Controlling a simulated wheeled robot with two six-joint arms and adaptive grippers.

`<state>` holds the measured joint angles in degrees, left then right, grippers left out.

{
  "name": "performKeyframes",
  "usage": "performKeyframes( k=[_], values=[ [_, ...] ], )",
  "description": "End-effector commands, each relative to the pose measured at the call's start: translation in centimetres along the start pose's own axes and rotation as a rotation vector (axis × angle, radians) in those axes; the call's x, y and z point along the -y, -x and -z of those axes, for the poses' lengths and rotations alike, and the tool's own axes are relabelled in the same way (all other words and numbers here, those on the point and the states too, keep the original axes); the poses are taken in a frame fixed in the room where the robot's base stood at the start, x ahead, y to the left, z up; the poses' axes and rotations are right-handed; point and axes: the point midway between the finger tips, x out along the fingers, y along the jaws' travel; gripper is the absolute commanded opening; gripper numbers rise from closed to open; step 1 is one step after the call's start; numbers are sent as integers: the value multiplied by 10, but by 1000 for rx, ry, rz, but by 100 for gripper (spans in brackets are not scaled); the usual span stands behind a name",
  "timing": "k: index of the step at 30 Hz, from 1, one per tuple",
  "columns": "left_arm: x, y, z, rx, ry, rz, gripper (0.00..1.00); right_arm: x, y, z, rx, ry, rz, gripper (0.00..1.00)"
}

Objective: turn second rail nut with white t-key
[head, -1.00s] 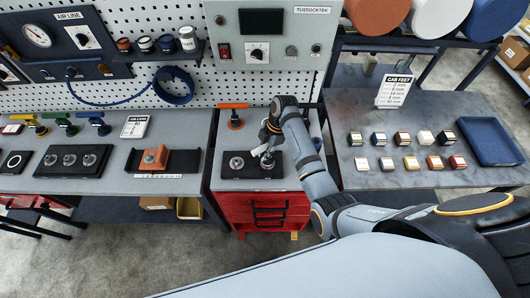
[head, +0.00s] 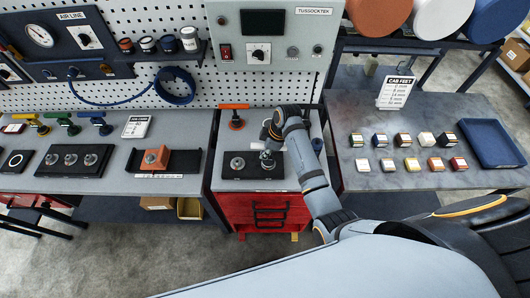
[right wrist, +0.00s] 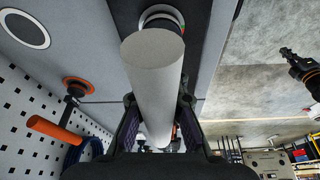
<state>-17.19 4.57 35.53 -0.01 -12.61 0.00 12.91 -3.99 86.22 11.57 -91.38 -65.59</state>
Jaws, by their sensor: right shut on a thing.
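My right gripper (head: 267,147) is shut on the white T-key, whose pale bar (right wrist: 155,85) runs between the fingers in the right wrist view. The gripper is over the right end of a black block (head: 235,180) on the red cabinet's top. The left round nut (head: 237,163) on this block is uncovered. The right nut (head: 267,165) is partly hidden under the gripper and key. A round fitting (right wrist: 160,16) shows behind the bar in the right wrist view. I cannot tell how fully the key sits on the nut.
An orange T-key (head: 234,118) stands behind the block; it also shows in the right wrist view (right wrist: 50,130). Yellow, green and blue T-keys (head: 97,121) stand on the left bench. A pegboard (head: 120,75) rises behind. The right table holds several small boxes and a blue tray (head: 492,145).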

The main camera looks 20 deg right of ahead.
Motion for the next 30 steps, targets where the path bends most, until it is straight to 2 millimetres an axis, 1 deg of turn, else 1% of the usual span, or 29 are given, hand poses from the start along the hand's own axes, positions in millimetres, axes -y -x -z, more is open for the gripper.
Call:
performKeyframes(
  k=[2, 6, 9, 12, 17, 19, 25, 27, 30],
  values=[
    [0, 0, 0, 0, 0, 0, 0, 0, 0, 0, 1, -53, -17, 0],
    [0, 0, 0, 0, 0, 0, 0, -3, 0, 0, 3, -290, -91, 0],
    [0, 0, 0, 0, 0, 0, 0, -5, 0, 0, 5, -401, -124, 0],
    [0, 0, 0, 0, 0, 0, 0, -6, 1, -1, 6, -430, -135, 0],
    [0, 0, 0, 0, 0, 0, 0, -6, 1, -1, 6, -428, -134, 0],
    [0, 0, 0, 0, 0, 0, 0, -6, 1, -1, 7, -459, -144, 0],
    [0, 0, 0, 0, 0, 0, 0, -9, 1, -3, 10, -772, -239, 0],
    [0, 0, 0, 0, 0, 0, 0, -11, 2, -4, 12, -835, -259, 0],
    [0, 0, 0, 0, 0, 0, 0, -11, 2, -5, 12, -860, -268, 0]
  ],
)
